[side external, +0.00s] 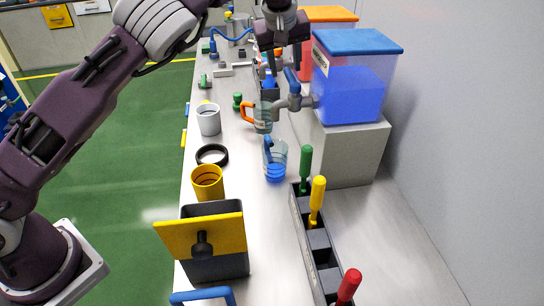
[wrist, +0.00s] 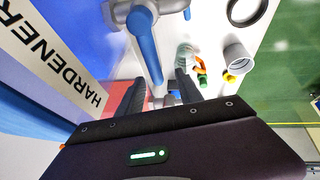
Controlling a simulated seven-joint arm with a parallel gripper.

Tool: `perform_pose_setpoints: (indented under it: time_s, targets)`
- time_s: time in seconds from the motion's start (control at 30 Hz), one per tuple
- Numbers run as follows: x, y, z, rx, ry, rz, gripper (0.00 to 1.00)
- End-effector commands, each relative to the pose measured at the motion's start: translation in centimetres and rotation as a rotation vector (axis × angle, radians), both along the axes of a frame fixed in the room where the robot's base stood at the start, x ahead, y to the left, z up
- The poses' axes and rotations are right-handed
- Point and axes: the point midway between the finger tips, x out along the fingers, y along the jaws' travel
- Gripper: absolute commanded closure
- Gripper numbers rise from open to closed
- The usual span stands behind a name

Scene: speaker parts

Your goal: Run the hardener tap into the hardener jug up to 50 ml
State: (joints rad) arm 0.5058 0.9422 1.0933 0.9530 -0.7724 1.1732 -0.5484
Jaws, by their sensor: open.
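The hardener tank (side external: 352,85) is clear, with a blue lid and blue liquid; its HARDENER label (wrist: 50,55) shows in the wrist view. Its grey tap (side external: 294,102) has a blue lever (side external: 292,80), also in the wrist view (wrist: 147,48). My gripper (side external: 284,66) is open above the tap; in the wrist view its fingers (wrist: 158,92) sit either side of the lever's near end, with contact unclear. The clear hardener jug (side external: 277,153), with a blue handle, stands upright below the tap with blue liquid low inside. Its scale is unreadable, and no stream shows.
A grey cup (side external: 208,119), black ring (side external: 212,155) and yellow cup (side external: 207,182) are left. A rack of screwdrivers (side external: 318,246) is in front. The grey block (side external: 350,155) supports the tank.

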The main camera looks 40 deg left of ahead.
Motion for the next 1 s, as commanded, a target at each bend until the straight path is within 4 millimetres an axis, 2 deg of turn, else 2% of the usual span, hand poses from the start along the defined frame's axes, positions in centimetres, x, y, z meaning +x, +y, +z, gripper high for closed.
perform_pose_setpoints:
  time_s: [0.5, 0.87, 1.0]
  targets:
    - [2.5, 3.2, 0.0, 0.000, -0.002, 0.001, 0.57]
    - [2.7, 3.4, 0.0, -0.001, -0.001, 0.000, 0.57]
    - [2.1, 3.1, 1.7, -0.003, -0.004, -0.002, 0.57]
